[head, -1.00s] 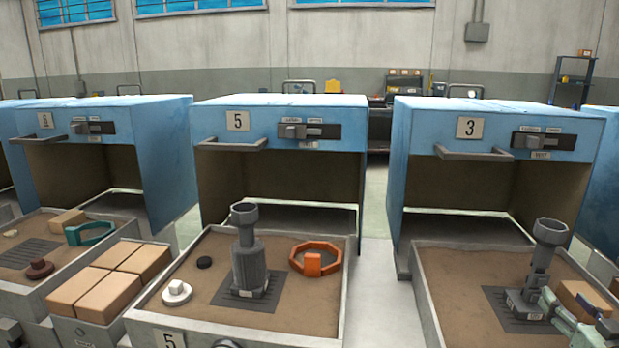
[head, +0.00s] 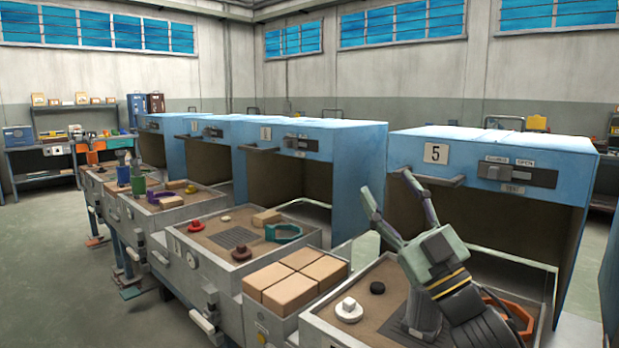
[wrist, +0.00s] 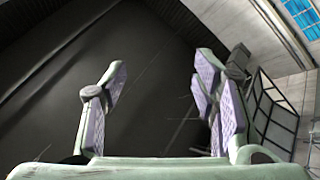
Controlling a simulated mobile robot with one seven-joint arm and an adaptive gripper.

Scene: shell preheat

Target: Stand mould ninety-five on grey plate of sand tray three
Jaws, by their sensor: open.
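My gripper (head: 385,182) is raised in front of oven five at the right of the head view, fingers apart, pointing up and to the left. In the wrist view the gripper (wrist: 160,65) is open with nothing between its fingers.
Sand tray five (head: 325,327) holds a white knobbed piece (head: 349,310), a black disc (head: 377,287) and an orange ring (head: 522,318). A box of tan blocks (head: 285,290) stands beside it. Oven five (head: 480,152) is open behind. Floor is clear at far left.

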